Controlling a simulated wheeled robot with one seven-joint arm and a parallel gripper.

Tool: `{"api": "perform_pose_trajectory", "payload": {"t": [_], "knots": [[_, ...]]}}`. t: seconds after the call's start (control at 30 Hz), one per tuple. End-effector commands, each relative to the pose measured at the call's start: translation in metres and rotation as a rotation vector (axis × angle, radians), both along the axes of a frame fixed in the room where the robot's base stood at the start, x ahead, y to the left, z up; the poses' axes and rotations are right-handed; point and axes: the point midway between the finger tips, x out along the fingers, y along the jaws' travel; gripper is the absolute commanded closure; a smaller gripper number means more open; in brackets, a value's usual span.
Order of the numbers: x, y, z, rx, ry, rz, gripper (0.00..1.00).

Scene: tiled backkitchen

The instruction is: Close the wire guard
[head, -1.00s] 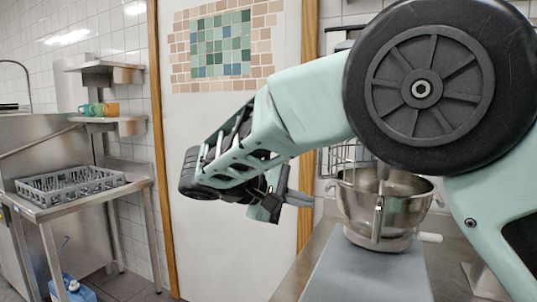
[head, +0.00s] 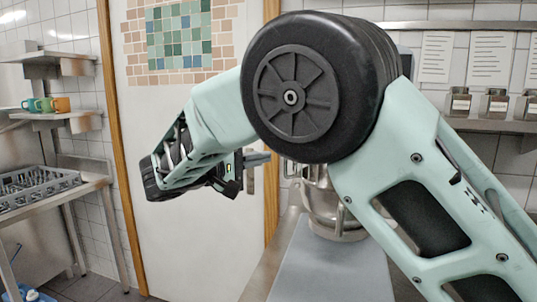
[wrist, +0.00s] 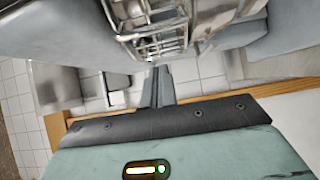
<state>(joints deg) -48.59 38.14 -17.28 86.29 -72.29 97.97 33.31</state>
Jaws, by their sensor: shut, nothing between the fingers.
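The wire guard (wrist: 150,16) shows in the wrist view as a metal cage at the top middle, just beyond my fingertips. In the head view my arm hides most of it. The steel mixer bowl (head: 335,218) stands below my arm on a grey base (head: 325,268), its upper part covered by the arm. My gripper (head: 268,159) is shut and empty, pointing right towards the mixer, left of the bowl. Its fingers also show in the wrist view (wrist: 158,72), close to the guard; I cannot tell whether they touch it.
A white door (head: 185,190) with mosaic tiles and a wooden frame stands behind my gripper. A steel shelf (head: 500,122) with jars (head: 495,104) is at the right. A steel table (head: 75,195) with a grey dish rack (head: 35,187) is at the left.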

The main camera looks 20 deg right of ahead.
Motion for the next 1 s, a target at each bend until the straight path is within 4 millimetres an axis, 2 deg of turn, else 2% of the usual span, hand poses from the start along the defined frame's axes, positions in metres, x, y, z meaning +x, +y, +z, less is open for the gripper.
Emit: {"api": "perform_pose_trajectory", "payload": {"t": [0.1, 0.3, 1.0], "knots": [[-0.013, -0.006, 0.002, 0.000, 0.003, 0.004, 1.00], [-0.024, -0.013, 0.001, 0.001, 0.000, 0.004, 1.00], [-0.027, -0.013, -0.002, 0.002, 0.000, 0.053, 1.00]]}}
